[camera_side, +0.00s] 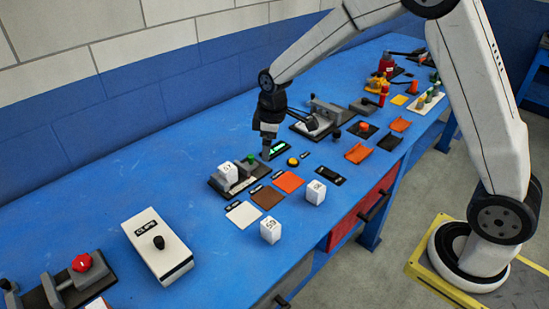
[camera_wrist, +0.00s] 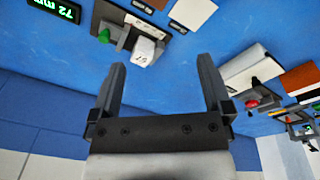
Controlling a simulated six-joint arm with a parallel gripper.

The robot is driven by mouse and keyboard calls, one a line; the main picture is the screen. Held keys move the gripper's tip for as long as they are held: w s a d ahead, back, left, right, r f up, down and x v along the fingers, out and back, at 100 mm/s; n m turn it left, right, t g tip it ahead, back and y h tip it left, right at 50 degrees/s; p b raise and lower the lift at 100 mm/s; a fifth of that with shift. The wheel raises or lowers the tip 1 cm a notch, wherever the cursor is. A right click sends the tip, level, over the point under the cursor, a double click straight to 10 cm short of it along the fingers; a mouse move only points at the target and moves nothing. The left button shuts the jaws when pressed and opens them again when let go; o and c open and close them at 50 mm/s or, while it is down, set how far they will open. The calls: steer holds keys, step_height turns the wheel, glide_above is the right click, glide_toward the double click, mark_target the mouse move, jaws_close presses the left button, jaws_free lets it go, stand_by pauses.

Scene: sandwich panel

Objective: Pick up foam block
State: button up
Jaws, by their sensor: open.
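Several white blocks with dark markings are in the side view. One white block (camera_side: 228,173) sits on a dark fixture (camera_side: 216,187); another white block (camera_side: 316,192) and a third (camera_side: 270,230) stand on the blue bench near its front edge. I cannot tell which of them is foam. My gripper (camera_side: 266,152) is above the bench, behind and to the right of the fixture. In the wrist view my gripper (camera_wrist: 162,64) is open and empty, its fingers apart. The white block on the fixture (camera_wrist: 147,50) shows beyond the fingers, nearer the left one.
White (camera_side: 243,214), brown (camera_side: 267,198) and orange (camera_side: 288,181) sheets lie beside the fixture. A green display (camera_side: 279,149) and a clamp device (camera_side: 322,118) are near my gripper. The bench (camera_side: 120,175) is clear along the wall.

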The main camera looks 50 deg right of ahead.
steer(key=w+a+f+n, duration=0.1)
steer(key=w+f+n, duration=0.35)
steer(key=w, duration=0.55)
steer(key=n+g, duration=0.1)
steer(key=n, duration=0.4)
glide_above(227, 167)
steer(key=f, duration=0.3)
steer(key=shift+s+d+f, duration=0.1)
steer(key=shift+s+f, duration=0.15)
steer(key=shift+s, duration=0.15)
steer(key=shift+w+f+n+g, duration=0.3)
steer(key=shift+w+f+n, duration=0.05)
steer(key=shift+f+n, duration=0.15)
steer(key=shift+f, duration=0.15)
steer(key=shift+f, duration=1.2)
steer(key=shift+f, duration=2.55)
